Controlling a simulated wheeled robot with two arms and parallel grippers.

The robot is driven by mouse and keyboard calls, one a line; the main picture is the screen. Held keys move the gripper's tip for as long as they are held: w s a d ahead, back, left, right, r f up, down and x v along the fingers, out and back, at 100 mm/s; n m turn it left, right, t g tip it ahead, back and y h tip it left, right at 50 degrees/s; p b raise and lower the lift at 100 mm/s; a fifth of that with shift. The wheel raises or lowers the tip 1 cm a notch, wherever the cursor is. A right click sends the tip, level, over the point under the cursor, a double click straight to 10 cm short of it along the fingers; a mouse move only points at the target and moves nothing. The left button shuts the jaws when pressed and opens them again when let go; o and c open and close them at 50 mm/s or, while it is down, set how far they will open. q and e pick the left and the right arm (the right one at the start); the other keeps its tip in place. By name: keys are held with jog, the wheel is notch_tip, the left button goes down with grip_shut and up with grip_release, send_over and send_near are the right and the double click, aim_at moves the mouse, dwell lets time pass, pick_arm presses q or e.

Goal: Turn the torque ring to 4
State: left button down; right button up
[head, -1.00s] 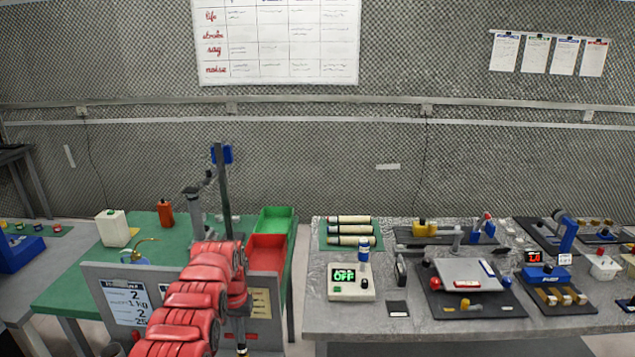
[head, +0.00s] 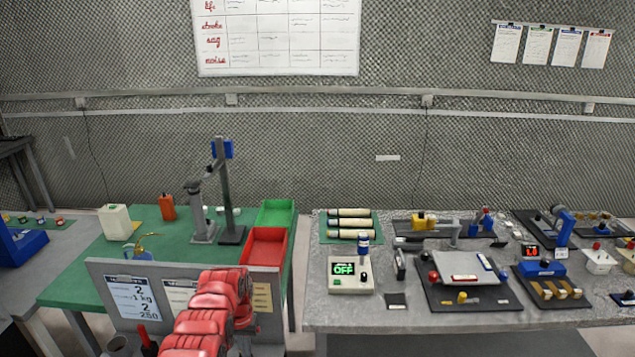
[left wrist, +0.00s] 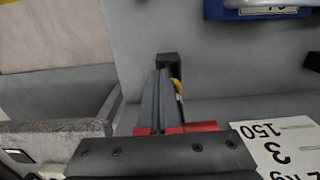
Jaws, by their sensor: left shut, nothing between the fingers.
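I cannot make out the torque ring or its numbers in either view. My left gripper (left wrist: 161,82) shows in the left wrist view as narrow dark fingers, shut and empty, in front of a grey surface. A small black block (left wrist: 168,60) and a yellow piece (left wrist: 177,86) show by the fingertips. In the head view, my red left arm covers part of the grey panel with cards (head: 100,278); the gripper is hidden there. My right gripper is not in view.
A green table (head: 75,272) behind the panel holds a grey stand (head: 229,205), a white container (head: 115,222), an orange bottle (head: 167,207) and green and red bins (head: 277,213).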

pick_arm(q)
jog(key=b, duration=0.2)
jog(key=shift+w+a+b, duration=0.1)
jog(key=shift+w+b, duration=0.2)
jog(key=shift+w, duration=0.05)
dwell(1.9)
jog(key=shift+a, duration=0.15)
jog(key=shift+s+a+p, duration=0.1)
jog(key=shift+a+p, duration=0.1)
jog(key=shift+p, duration=0.1)
jog(key=shift+a+b, duration=0.45)
jog(key=shift+a, duration=0.05)
jog(key=shift+r+p, duration=0.15)
jog(key=shift+p, duration=0.55)
jog(key=shift+s+p, duration=0.35)
jog(key=shift+p, duration=0.25)
jog(key=r, duration=0.1)
jog(key=w+r+b, duration=0.1)
jog(key=r, duration=0.2)
jog(key=shift+w+r+b, duration=0.3)
jog(key=shift+b, duration=0.1)
jog(key=shift+w+r, duration=0.1)
jog(key=shift+r, duration=0.4)
